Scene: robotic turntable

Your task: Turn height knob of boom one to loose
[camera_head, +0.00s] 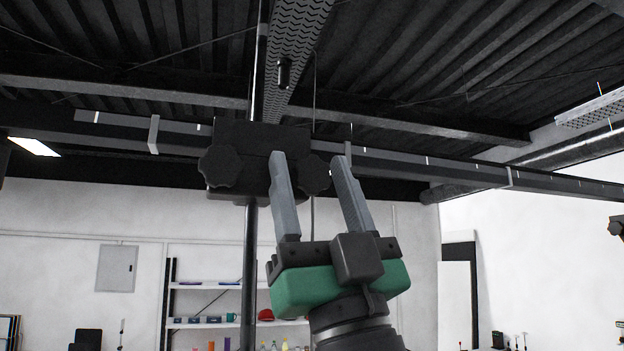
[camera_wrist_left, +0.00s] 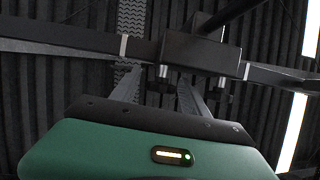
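The black clamp block (camera_head: 240,140) joins the horizontal boom to a vertical pole. It carries a dark lobed knob on its left (camera_head: 218,166) and another on its right (camera_head: 314,175). I cannot tell from markings which is the height knob. My left gripper (camera_head: 309,160), with a green body, points up with its grey fingers spread. In the head view the right knob shows between the fingers; contact is not visible. The left wrist view shows the open fingers (camera_wrist_left: 159,78) below the clamp block (camera_wrist_left: 200,52). My right gripper is not in view.
The boom bar (camera_head: 420,165) runs across the view through the clamp. The vertical pole (camera_head: 250,265) stands left of my gripper. A short black cylinder (camera_head: 283,73) shows above the clamp. A shelf (camera_head: 200,324) with small items stands at the back wall.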

